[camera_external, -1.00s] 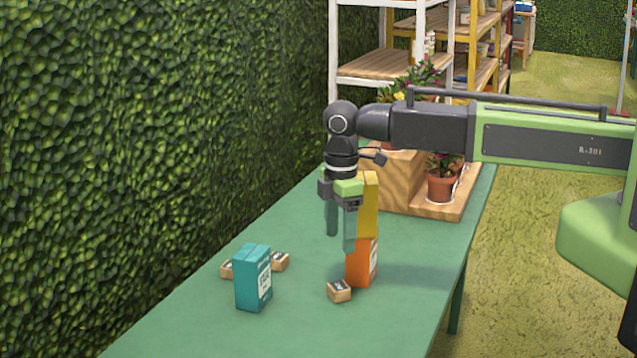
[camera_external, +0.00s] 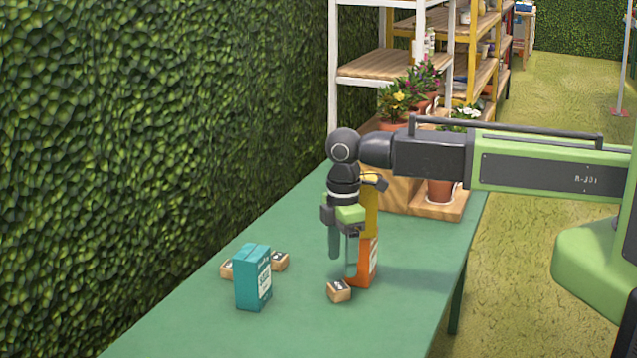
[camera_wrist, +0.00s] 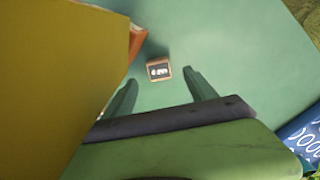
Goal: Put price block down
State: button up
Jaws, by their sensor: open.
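In the wrist view the price block (camera_wrist: 158,70) shows beyond and between the fingertips, with clear gaps on both sides. My gripper (camera_external: 343,262) points down above the table, close beside the orange and yellow boxes. It is open and empty. The wrist view also shows my gripper (camera_wrist: 161,80) with its fingers apart. Two more small wooden blocks (camera_external: 280,261) (camera_external: 227,268) lie beside the teal box.
The orange box (camera_external: 362,265) stands right behind the price block, with a yellow box (camera_external: 370,212) behind it; the yellow box (camera_wrist: 60,75) fills the wrist view's left. A teal box (camera_external: 253,277) stands to the left. Potted flowers (camera_external: 440,190) stand at the back. The table front (camera_external: 300,330) is clear.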

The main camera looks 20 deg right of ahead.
aim_at(339, 286)
jog(key=f+b, duration=0.1)
jog(key=f, duration=0.1)
jog(key=f+b, duration=0.4)
jog(key=shift+w+a+f, duration=0.15)
jog(key=shift+a+f, duration=0.15)
jog(key=shift+f, duration=0.1)
jog(key=shift+r, duration=0.2)
grip_shut()
